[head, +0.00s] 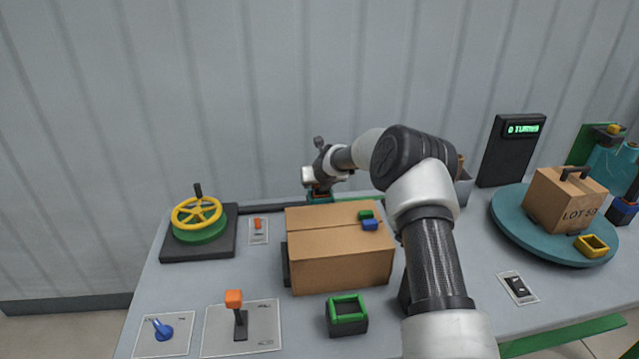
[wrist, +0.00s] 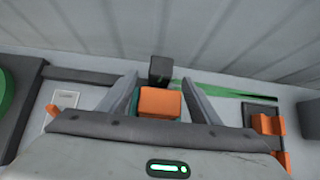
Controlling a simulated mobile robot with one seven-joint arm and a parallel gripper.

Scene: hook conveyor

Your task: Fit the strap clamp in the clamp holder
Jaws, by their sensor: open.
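My gripper (head: 318,190) is low behind the cardboard box, near the back edge of the table. In the wrist view its two grey fingers (wrist: 160,98) are apart, one on each side of an orange block (wrist: 159,102). A dark upright block (wrist: 160,69) stands just beyond it. I cannot tell for sure whether the orange block is the strap clamp, or whether the fingers touch it. A black block with a green square rim (head: 347,316) stands in front of the box; I cannot tell whether it is the clamp holder.
A yellow handwheel (head: 197,214) and orange lever (head: 235,307) stand left. A turntable (head: 510,222) at right bears another box (head: 562,203) and a yellow square frame (head: 592,245). Orange-and-dark parts (wrist: 268,128) lie right of my gripper.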

